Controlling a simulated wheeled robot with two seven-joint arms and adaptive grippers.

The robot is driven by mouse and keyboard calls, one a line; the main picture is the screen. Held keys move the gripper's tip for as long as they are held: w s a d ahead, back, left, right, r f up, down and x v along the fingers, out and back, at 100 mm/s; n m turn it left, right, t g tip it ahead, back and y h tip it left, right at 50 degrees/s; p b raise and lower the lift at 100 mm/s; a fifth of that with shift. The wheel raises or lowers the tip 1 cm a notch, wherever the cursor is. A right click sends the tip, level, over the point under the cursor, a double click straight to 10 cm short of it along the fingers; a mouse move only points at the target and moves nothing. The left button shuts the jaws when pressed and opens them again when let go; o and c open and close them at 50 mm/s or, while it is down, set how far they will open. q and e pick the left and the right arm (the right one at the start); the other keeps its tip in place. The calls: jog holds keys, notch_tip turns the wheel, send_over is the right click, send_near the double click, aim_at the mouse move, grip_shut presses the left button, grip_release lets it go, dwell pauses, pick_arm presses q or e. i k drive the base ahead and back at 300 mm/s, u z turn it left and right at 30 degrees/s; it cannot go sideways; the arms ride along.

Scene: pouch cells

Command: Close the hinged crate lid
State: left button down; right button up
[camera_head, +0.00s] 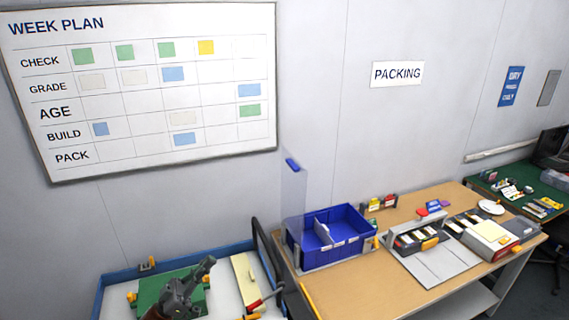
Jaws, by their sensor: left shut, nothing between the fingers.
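My left gripper (208,263) is at the bottom left, over the blue-edged white work surface. It is shut and empty, well to the left of the lid and apart from it. My right gripper is not in view.
A green board (150,292) lies under my left gripper, with a cream box (245,280) to its right. A dark rail (265,250) rises between there and the crate. Grey trays (432,258) stand right of the crate. The table front (350,293) is clear.

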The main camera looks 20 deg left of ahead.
aim_at(288, 216)
jog(key=i, duration=1.3)
